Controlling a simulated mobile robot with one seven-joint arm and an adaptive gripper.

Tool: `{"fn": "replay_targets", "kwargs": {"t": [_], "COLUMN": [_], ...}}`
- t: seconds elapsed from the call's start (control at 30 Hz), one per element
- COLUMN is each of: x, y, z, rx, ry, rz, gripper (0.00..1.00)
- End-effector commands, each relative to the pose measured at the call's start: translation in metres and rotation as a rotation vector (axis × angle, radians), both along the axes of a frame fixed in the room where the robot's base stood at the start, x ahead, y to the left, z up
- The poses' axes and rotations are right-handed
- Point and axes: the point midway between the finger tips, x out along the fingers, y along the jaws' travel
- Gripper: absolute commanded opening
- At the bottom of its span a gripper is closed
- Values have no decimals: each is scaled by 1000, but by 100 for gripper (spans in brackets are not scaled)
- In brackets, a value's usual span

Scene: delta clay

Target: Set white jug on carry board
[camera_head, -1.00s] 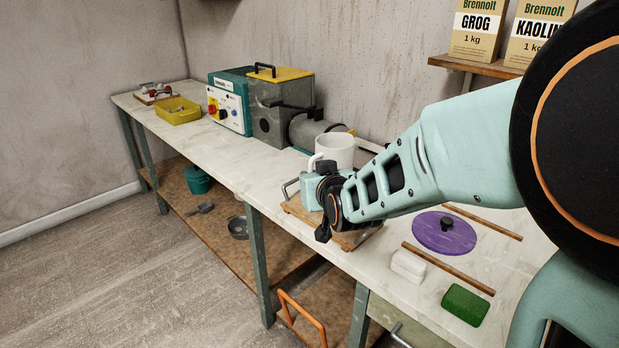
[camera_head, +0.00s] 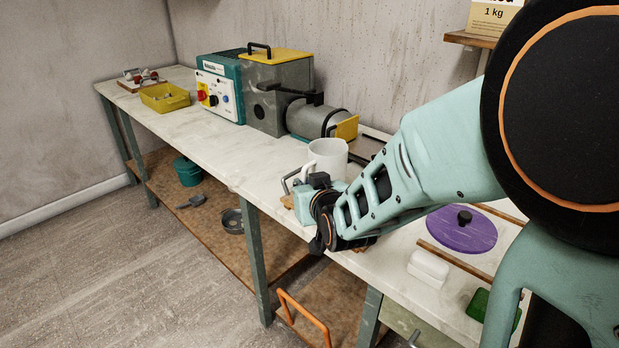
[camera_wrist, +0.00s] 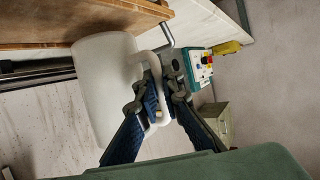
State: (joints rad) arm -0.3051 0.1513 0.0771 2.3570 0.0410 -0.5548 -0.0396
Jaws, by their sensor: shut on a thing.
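The white jug (camera_head: 328,158) is in the head view, just behind my gripper, and it also shows large in the wrist view (camera_wrist: 102,95). My gripper (camera_wrist: 160,92) is shut on the jug's handle, with one finger on each side of it. The wooden carry board (camera_head: 288,202) lies on the bench with a metal handle at its left end; my wrist hides most of it. Its wooden surface also shows in the wrist view (camera_wrist: 80,22), close to the jug. I cannot tell whether the jug touches the board.
A grey and teal machine with a barrel (camera_head: 318,121) stands behind the jug. A yellow tray (camera_head: 165,98) is farther left. A purple disc (camera_head: 461,230), a white block (camera_head: 429,268) and a green block (camera_head: 480,305) lie to the right. The bench left of the board is clear.

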Motion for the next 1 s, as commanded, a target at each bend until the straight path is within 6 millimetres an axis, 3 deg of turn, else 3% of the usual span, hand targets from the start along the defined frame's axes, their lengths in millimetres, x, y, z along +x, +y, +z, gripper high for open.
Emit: {"fn": "replay_targets", "kwargs": {"t": [0.03, 0.1, 0.53, 0.57, 0.7, 1.0], "x": [-3, -6, -6, -6, -6, -6], "y": [-1, -1, -1, -1, -1, -1], "z": [-16, -21, -24, -24, -23, -22], "rx": [-1, 0, 1, 0, 0, 0], "ry": [2, 1, -1, 0, 1, 1], "rz": [0, 0, 1, 1, 1, 1], "gripper": [0, 0, 0, 8, 23, 24]}}
